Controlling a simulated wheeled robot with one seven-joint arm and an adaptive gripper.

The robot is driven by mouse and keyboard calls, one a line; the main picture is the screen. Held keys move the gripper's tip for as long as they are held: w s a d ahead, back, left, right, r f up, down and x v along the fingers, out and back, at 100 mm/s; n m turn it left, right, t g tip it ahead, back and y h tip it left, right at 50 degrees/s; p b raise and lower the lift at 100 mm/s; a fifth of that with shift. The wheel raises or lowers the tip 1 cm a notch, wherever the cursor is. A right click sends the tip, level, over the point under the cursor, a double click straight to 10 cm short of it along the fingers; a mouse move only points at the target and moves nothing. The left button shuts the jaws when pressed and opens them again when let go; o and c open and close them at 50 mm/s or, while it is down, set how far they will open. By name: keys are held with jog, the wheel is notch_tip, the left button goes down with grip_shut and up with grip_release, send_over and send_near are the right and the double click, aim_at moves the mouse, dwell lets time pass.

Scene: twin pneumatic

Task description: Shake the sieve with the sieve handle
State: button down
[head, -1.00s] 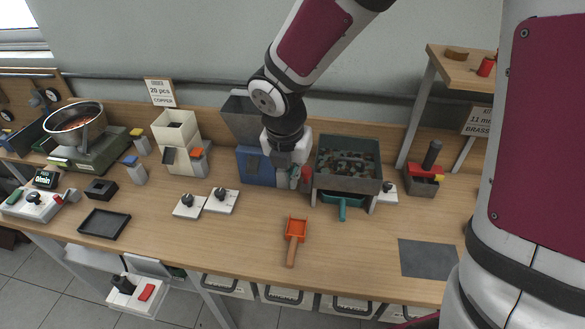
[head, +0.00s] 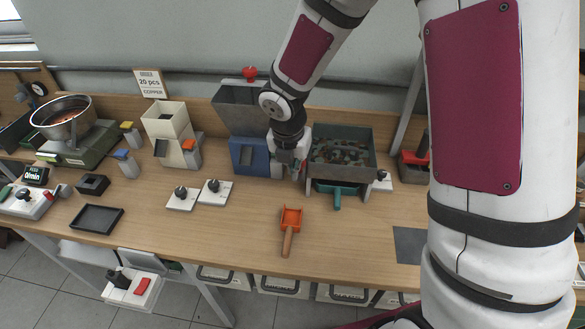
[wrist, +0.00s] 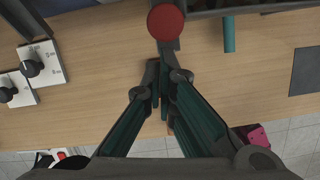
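The sieve (head: 367,170) is a grey box on a stand, holding many small mixed green, brown and dark pieces. A teal drawer or tray (head: 337,197) shows below it. My gripper (head: 291,172) points down at the sieve's left side. In the wrist view a red round knob on a dark stem (wrist: 166,23), apparently the sieve handle, is just beyond my gripper (wrist: 163,85). The fingertips are brought together beside the stem. I see nothing clearly between them, and cannot tell whether they touch the handle.
A blue machine with a grey hopper (head: 240,108) stands close on the gripper's left. Two white switch plates (head: 213,191) lie to the left. A grey mat (head: 409,243) lies at the right front.

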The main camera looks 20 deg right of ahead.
jog(key=w, duration=0.1)
jog(key=w+d, duration=0.1)
jog(key=w, duration=0.1)
jog(key=w+d, duration=0.1)
jog(key=w, duration=0.1)
jog(key=shift+w+d, duration=0.1)
jog(key=shift+w, duration=0.15)
jog(key=shift+s, duration=0.1)
